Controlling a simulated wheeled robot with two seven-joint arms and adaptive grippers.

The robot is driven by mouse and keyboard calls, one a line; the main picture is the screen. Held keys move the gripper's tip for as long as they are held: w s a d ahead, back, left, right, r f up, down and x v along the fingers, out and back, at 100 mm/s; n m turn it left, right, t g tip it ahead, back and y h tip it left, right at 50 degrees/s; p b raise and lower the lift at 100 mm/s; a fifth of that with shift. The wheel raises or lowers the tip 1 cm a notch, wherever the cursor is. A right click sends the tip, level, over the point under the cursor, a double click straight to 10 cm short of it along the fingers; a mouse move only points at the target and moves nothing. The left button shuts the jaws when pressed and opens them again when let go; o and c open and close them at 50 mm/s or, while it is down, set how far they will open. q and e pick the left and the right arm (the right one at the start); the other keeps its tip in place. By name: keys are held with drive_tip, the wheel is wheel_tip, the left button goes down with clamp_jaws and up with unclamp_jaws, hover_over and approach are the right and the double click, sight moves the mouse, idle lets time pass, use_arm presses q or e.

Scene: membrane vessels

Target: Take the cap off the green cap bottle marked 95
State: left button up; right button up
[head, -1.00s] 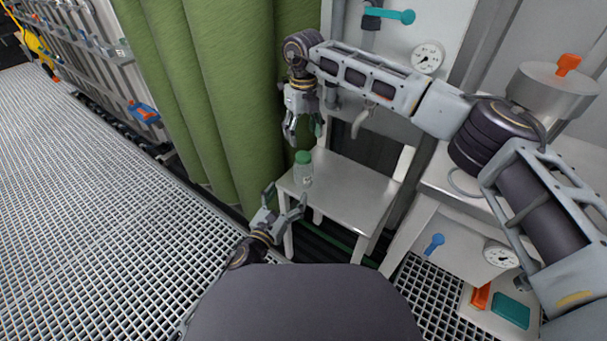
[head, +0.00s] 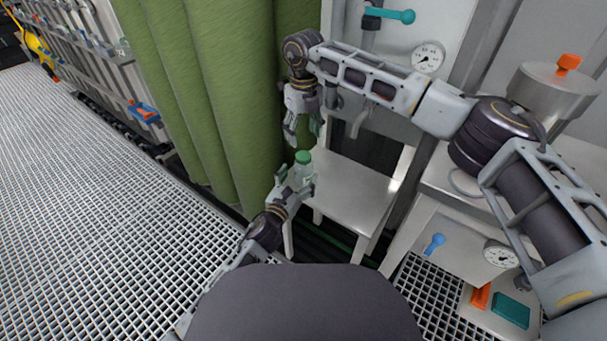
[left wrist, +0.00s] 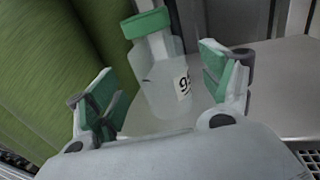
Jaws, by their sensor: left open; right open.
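The clear bottle (head: 304,171) with a green cap (head: 303,157) stands upright on a small white table (head: 352,194), near its left corner. In the left wrist view the bottle (left wrist: 165,88) shows part of a label starting with 9, and its green cap (left wrist: 146,23) is on. My left gripper (head: 297,182) is open at the bottle's near side. In the left wrist view its green-padded fingers (left wrist: 165,92) stand on either side of the bottle, with gaps showing. My right gripper (head: 303,131) is open and empty, pointing down above the bottle's cap.
A pipe with a teal valve handle (head: 398,15) and a gauge (head: 428,58) is at the back. A metal bench (head: 440,180) stands right. Grating floor (head: 110,210) is open at left.

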use_arm(q)
drive_tip(key=shift+x, duration=2.3)
clamp_jaws()
use_arm(e)
drive_tip(key=shift+m, duration=0.4)
drive_tip(key=shift+m, duration=1.8)
